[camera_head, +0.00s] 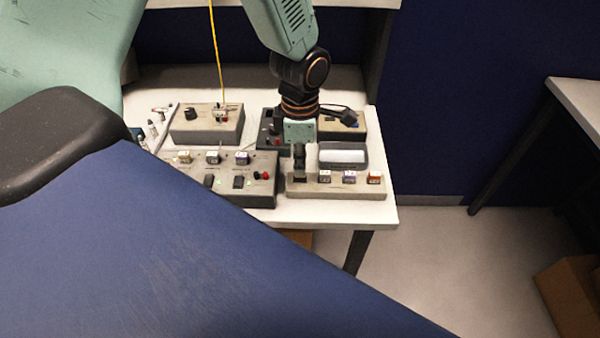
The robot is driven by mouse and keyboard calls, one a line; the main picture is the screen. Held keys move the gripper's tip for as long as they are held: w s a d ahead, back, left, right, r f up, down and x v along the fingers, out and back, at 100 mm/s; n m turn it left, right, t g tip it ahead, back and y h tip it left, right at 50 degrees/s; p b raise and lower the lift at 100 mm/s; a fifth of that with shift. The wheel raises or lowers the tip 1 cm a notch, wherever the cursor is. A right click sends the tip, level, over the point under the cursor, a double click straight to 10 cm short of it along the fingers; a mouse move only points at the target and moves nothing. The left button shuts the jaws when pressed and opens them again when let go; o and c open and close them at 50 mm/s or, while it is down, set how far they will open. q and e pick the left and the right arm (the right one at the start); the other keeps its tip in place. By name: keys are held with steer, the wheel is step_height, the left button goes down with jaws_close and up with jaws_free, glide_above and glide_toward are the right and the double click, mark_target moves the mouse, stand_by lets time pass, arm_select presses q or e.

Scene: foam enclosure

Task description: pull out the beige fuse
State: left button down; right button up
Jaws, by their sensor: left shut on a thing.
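My left gripper (299,158) points down over the left end of a beige fuse box (335,191) at the table's front right. It is shut on the leftmost fuse (299,179), which I take to be the beige fuse; the fingers hide most of it. I cannot tell whether the fuse is still seated. To its right on the same box stand a dark-capped fuse (323,177), a purple fuse (349,177) and an orange-brown fuse (375,178). My right gripper is not in view.
A dark switch panel (262,190) is close left of the fuse box. A grey box (207,125) with a yellow cable (216,50) stands behind it. A box (342,127) with a black plug is behind the fuse box. A large blue surface (180,260) fills the foreground.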

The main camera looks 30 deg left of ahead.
arm_select(q)
steer(key=shift+r+p, duration=1.45)
steer(key=shift+r, duration=0.2)
